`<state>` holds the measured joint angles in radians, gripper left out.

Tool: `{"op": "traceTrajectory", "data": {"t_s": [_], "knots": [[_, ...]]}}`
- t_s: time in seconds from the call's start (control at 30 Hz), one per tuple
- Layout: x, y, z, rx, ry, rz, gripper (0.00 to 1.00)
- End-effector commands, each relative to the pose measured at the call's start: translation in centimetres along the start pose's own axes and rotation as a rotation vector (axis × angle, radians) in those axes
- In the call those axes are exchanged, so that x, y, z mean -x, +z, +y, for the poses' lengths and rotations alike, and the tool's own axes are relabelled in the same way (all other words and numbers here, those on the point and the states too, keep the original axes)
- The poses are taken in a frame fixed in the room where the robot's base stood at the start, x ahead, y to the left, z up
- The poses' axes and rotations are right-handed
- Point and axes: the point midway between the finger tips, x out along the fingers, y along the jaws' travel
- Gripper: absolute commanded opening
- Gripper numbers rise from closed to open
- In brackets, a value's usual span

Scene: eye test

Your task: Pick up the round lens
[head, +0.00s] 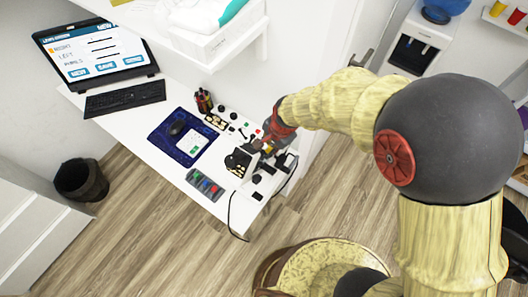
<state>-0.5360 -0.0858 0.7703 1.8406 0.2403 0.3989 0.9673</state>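I cannot single out the round lens in the head view. Several small dark pieces lie on the right part of the white desk (215,211), too small to tell apart. One dark round piece (233,115) lies near the back of the desk, and a dark piece (257,179) lies nearer the front. My gripper (262,150) is low over the right part of the desk, beside a black-and-tan device (238,161). The fingers are small and blend with the dark items around them, so I cannot tell whether they are open or hold anything.
A monitor (93,48), keyboard (125,98), blue mat (161,144) with a mouse (177,128), and pen cup (204,101) stand on the desk. A grey tray (204,185) lies at the front edge. A white shelf (215,40) overhangs the back. A cable hangs off the front.

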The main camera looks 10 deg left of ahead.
Motion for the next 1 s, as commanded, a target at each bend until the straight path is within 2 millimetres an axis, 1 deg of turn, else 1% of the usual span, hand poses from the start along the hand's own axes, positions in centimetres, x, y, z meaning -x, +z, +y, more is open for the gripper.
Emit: {"op": "traceTrajectory", "data": {"t_s": [0.03,0.2,0.4,0.53,0.67,0.83,0.87,1.0], "knots": [[-0.1,0.0,0.1,0.000,0.002,-0.001,0.09],[-0.1,0.0,0.1,0.000,0.002,-0.001,0.00],[-0.1,0.1,0.1,0.000,0.003,-0.001,0.00],[0.3,0.0,0.0,0.000,0.002,-0.001,0.00],[1.4,0.0,-0.3,0.000,0.001,-0.001,0.00],[3.8,-0.1,-0.9,0.000,-0.001,0.001,0.00],[3.6,-0.6,-0.1,-0.004,0.002,0.000,0.00],[4.1,-2.7,2.3,-0.007,0.001,0.001,0.00]]}}
